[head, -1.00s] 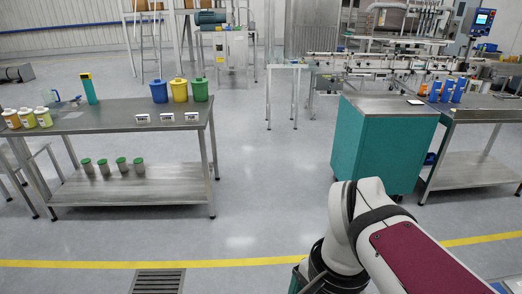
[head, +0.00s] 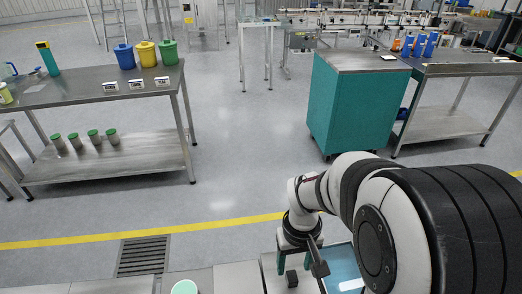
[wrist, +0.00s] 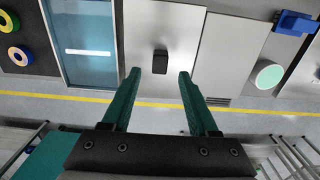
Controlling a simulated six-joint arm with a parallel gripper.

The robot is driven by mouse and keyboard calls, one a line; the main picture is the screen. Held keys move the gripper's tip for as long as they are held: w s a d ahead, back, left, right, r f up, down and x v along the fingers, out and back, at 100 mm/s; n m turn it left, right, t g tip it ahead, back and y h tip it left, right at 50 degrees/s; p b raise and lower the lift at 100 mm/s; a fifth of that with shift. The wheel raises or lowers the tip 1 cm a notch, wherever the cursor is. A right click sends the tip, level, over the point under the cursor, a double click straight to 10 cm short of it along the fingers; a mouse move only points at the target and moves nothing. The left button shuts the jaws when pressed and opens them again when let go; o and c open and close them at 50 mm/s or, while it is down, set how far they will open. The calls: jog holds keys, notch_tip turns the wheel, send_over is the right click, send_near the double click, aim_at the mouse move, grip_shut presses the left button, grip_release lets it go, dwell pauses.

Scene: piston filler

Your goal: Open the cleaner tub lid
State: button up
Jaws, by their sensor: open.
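A flat grey metal lid (wrist: 180,25) with a black block handle (wrist: 161,62) lies in the worktop in the wrist view. The handle also shows at the bottom of the head view (head: 291,279). No label is readable, so I cannot tell for certain that this is the cleaner tub lid. The lid lies flat beside a basin of blue liquid (wrist: 82,35). My gripper (wrist: 159,73) has its green fingers apart, one either side of the handle in the picture, holding nothing. In the head view my gripper (head: 294,267) points down over the handle; the remaining gap is unclear.
A pale green disc (wrist: 269,76) and a blue object (wrist: 294,22) lie to the right in the wrist view. A teal cabinet (head: 350,105) and a bench with tubs (head: 90,85) stand farther off; the floor between is clear.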

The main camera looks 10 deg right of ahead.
aim_at(291, 276)
notch_tip(291, 276, down, 5)
jog(key=shift+r, duration=0.15)
jog(key=shift+c, duration=0.2)
grip_shut()
jog(key=shift+a, duration=0.1)
dwell(1.1)
